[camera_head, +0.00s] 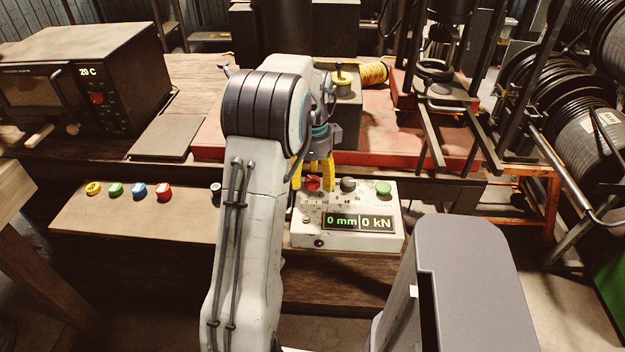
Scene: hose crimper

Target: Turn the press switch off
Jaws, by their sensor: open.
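The white press control box (346,241) stands at the front of the bench, right of my forearm. Its display (358,222) reads "0 mm" and "0 kN" in lit digits. On its top are a red switch (312,184), a dark knob (348,185) and a green button (383,188).
A board (140,216) on the left carries several coloured pieces. A red base (380,148) lies behind the box. Hose reels (585,130) stand at the right.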

